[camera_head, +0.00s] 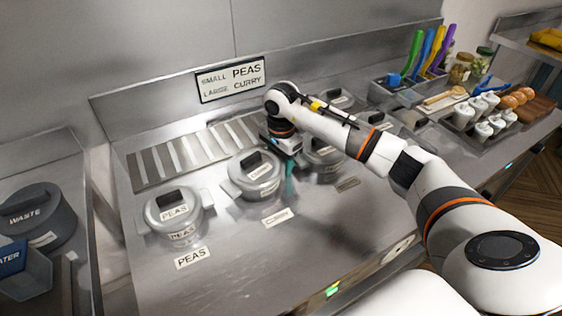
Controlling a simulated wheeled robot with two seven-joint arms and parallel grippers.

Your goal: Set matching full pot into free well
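A metal pot labelled PEAS (174,212) stands at the front left of the steel counter, with a PEAS card (192,257) in front of it. A second lidded pot (255,178) stands to its right; its label is too small to read. A third pot (327,160) is partly hidden behind my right gripper and arm. More lidded pots (340,99) stand behind my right arm. My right gripper (289,178) points down between the second and third pots; whether it is open or touching either pot cannot be told. My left gripper is out of view. No empty well is clearly visible.
A sign (232,79) on the back ledge reads SMALL PEAS, LARGE CURRY. A slotted grate (186,158) lies behind the pots. The front counter is mostly bare.

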